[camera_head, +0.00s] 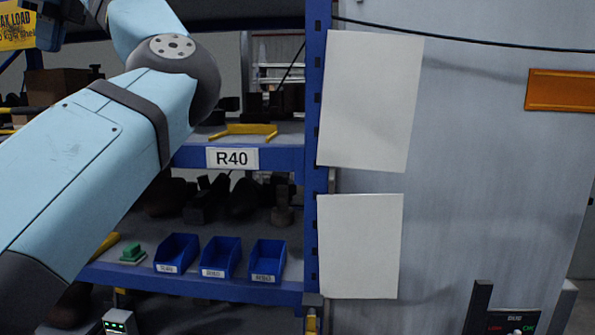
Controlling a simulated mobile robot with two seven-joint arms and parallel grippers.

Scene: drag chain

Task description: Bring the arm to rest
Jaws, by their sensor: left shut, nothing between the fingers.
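My left arm (95,150) comes in from the lower left as a thick light-blue link. It bends at a grey round joint (178,68) near the top left, and a second light-blue link runs up from there. My left gripper (50,32) shows only in part, as a dark shape at the top left edge. It is shut with nothing between its fingers and its upper part is cut off by the frame. My right gripper is not in view.
A blue shelf rack labelled R40 (232,158) stands behind the arm. Blue bins (220,258) and a green block (131,252) sit on its lower shelf. A grey panel (470,160) with white sheets (370,100) fills the right. A small display unit (514,322) is at lower right.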

